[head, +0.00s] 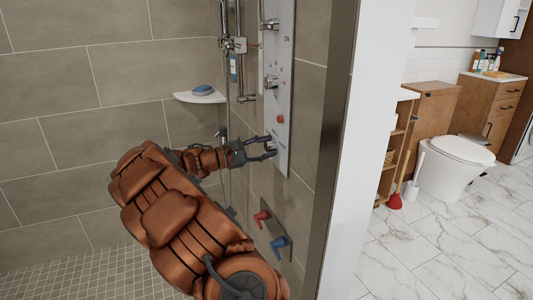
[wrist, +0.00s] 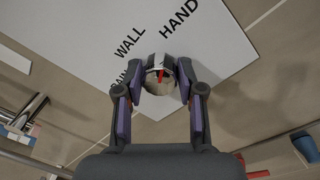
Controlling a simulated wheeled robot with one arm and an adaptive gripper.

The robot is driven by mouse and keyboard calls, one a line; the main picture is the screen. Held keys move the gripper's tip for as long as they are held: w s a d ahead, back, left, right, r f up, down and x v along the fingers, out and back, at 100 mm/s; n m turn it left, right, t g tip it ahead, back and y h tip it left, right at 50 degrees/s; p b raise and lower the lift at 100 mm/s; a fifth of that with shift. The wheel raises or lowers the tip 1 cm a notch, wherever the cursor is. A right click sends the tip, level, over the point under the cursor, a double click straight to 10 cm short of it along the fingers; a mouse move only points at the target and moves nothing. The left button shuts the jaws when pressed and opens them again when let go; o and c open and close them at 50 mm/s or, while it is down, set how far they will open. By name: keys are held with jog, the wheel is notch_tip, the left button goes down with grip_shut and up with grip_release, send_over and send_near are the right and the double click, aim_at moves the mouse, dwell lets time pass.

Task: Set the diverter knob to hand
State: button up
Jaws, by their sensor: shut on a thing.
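The diverter knob (wrist: 153,84) is a round metallic knob with a red pointer mark, low on the pale shower panel (head: 284,100). My gripper (head: 273,147) is shut on it; in the wrist view the two fingers (wrist: 162,88) close on its left and right sides. The panel also shows in the wrist view (wrist: 215,50), with printed labels HAND (wrist: 180,17), WALL (wrist: 129,42) and a partly hidden one. The red mark points up in the wrist view, roughly between WALL and HAND. In the head view the fingers mostly hide the knob.
A red handle (head: 262,217) and a blue handle (head: 280,243) stick out from the wall plate below the panel. Another knob (head: 271,82) sits higher on the panel. A corner shelf (head: 200,97) and vertical shower rail are left of it. A partition edge (head: 338,150) stands close on the right.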

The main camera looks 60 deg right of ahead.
jog(key=shift+s+f+m, duration=0.1)
jog(key=shift+f+m, duration=0.05)
jog(key=shift+m, duration=0.25)
jog(key=o, duration=1.1)
jog(key=shift+o, duration=0.2)
jog(key=shift+a, duration=0.1)
jog(key=v, duration=1.2)
